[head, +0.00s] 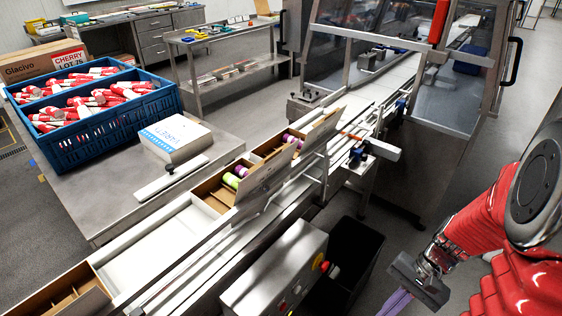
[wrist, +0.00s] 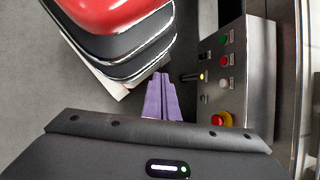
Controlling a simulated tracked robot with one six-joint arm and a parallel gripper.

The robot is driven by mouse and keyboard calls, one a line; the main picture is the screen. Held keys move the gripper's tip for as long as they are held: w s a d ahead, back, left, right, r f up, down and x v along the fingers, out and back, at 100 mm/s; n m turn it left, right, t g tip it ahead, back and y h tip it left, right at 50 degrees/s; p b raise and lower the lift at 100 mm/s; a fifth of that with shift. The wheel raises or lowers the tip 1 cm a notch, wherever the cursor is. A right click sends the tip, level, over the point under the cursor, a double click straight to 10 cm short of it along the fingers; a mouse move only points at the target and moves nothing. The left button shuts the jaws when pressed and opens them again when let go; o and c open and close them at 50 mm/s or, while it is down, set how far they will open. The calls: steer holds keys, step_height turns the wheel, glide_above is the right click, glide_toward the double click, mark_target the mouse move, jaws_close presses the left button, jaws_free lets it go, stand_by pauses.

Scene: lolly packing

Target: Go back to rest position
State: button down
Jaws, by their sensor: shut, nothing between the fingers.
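My gripper (head: 397,302) hangs low at the bottom right of the head view, to the right of the conveyor and its control box. Its purple fingers also show in the wrist view (wrist: 162,98), pressed together with nothing between them. In the wrist view the fingers point down toward the grey floor, beside the control box (wrist: 240,85) with its coloured buttons. In the head view the fingertips are cut off by the lower edge.
A dark bin (head: 352,262) stands between the control box (head: 275,270) and my gripper. The conveyor (head: 200,262) carries open cartons (head: 212,196). A blue crate (head: 95,130) of red-and-white lollies sits on the left table. A glazed machine (head: 445,105) stands behind. Floor shows around the bin.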

steer(key=a+r+n+t+h, duration=0.2)
steer(key=a+r+n+t, duration=0.2)
steer(key=r, duration=0.7)
steer(key=a+r+n+t+h, duration=0.3)
steer(key=a+r+n+t, duration=0.1)
steer(key=r, duration=0.8)
steer(key=shift+a+n, duration=0.4)
steer(key=shift+a, duration=0.15)
steer(key=shift+f, duration=0.1)
